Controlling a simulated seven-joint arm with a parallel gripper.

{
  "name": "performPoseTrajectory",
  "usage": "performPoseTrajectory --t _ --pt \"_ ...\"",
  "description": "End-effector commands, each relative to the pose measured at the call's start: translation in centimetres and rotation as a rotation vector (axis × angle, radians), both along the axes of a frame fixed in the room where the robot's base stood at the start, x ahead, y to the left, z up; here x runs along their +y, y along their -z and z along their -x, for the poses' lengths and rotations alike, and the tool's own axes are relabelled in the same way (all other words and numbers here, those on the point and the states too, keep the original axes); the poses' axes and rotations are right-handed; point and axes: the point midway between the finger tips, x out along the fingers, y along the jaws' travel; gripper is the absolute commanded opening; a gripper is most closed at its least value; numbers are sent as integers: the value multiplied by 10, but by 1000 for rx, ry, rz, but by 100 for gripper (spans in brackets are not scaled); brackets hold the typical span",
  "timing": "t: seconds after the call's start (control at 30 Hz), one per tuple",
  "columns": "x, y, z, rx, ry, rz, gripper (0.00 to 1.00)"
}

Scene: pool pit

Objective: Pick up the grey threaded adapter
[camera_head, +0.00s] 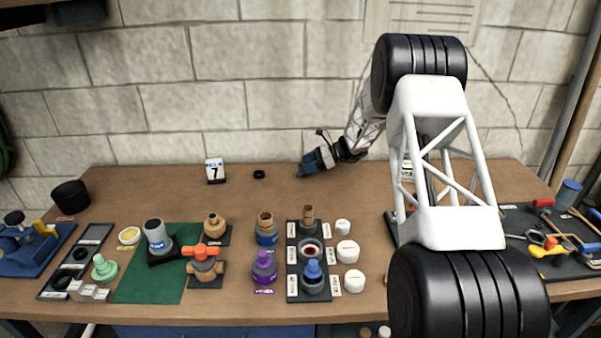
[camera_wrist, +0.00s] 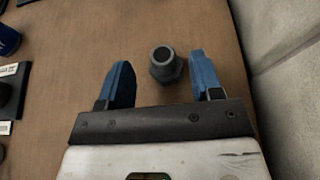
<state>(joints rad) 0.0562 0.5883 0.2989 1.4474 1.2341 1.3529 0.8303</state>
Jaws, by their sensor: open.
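A small grey fitting with a round bore and a wider faceted collar, which looks like the grey threaded adapter (camera_wrist: 165,66), stands on the brown bench in the wrist view. My gripper (camera_wrist: 160,63) is open, with one blue finger on each side of it. Gaps show between the adapter and both fingers, and the right finger is the closer one. In the head view my gripper (camera_head: 304,167) is low over the back of the bench, near the wall.
A black tray (camera_head: 292,268) with fittings and a green mat (camera_head: 133,283) lie nearer the front. The block wall (camera_wrist: 285,60) is close on the right in the wrist view.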

Motion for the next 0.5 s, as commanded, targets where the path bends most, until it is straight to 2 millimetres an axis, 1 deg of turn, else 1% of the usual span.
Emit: performPoseTrajectory --t 0.37,0.5 --pt "2 1 0 0 0 0 59" --pt "9 4 0 0 0 0 59"
